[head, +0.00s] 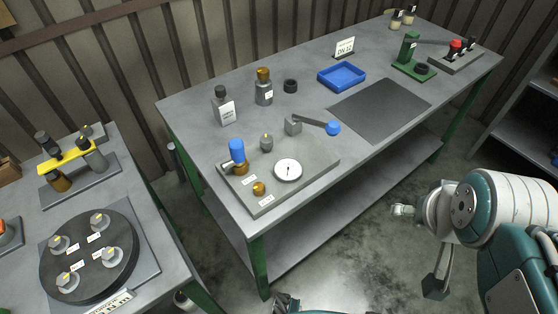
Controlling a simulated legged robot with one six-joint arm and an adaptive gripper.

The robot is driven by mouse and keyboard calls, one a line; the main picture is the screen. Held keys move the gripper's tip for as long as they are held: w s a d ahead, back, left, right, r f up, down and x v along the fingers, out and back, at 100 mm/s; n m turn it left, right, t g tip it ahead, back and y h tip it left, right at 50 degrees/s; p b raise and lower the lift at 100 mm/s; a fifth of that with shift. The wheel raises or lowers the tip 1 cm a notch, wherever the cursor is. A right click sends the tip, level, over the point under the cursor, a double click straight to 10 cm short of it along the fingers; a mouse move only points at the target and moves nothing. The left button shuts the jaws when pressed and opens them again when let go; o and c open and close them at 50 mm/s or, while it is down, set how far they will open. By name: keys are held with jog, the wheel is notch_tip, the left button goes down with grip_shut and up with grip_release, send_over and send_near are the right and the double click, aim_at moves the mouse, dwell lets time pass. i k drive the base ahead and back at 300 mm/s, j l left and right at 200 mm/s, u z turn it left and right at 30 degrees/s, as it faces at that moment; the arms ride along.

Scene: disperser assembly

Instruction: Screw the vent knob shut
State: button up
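A grey base plate (310,178) lies on the near left part of the large workbench. A small brass knob (259,188) stands near its front corner beside white labels too small to read; it may be the vent knob. A grey knob (266,142) stands farther back on the plate. A blue-topped brass fitting (237,152) and a round white dial (288,170) are also on it. I cannot tell how far any knob is screwed in. A dark part at the bottom edge looks like my gripper (285,303), away from the plate and mostly cut off.
A lever with a blue ball (333,128) sticks out beside the plate. Two bottles, a black ring (290,86) and a blue tray (342,76) stand behind. A dark mat (380,108) lies clear to the right. A second table (140,185) with a round black disc is at left.

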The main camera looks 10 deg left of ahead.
aim_at(258, 187)
jog(key=k+j+u, duration=0.1)
jog(key=u, duration=1.05)
